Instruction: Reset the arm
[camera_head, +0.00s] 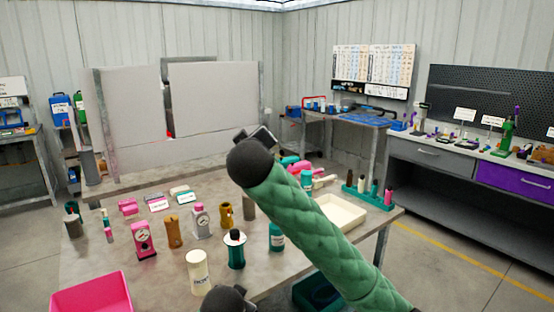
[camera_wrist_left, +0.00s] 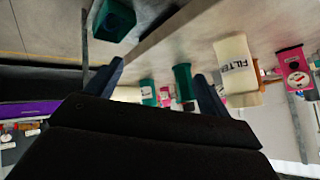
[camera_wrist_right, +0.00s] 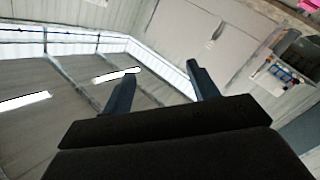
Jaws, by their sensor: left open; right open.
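My right arm (camera_head: 310,225), with a green quilted sleeve, comes in from the lower right and is raised over the table. Its dark wrist hides most of the right gripper (camera_head: 262,135). In the right wrist view the right gripper (camera_wrist_right: 161,82) is open and empty, pointing at the wall and ceiling. A dark part of my left arm (camera_head: 228,299) shows at the bottom edge of the head view. In the left wrist view the left gripper (camera_wrist_left: 160,82) has its two fingers apart and nothing between them; the table's things appear beyond, seen upside down.
The table (camera_head: 110,260) holds a cream filter canister (camera_head: 198,271), a pink gauge block (camera_head: 144,240), a teal bottle (camera_head: 277,237) and a cream tray (camera_head: 342,212). A pink bin (camera_head: 92,294) is at front left and a green bin (camera_head: 316,292) at front right. Workbenches line the walls.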

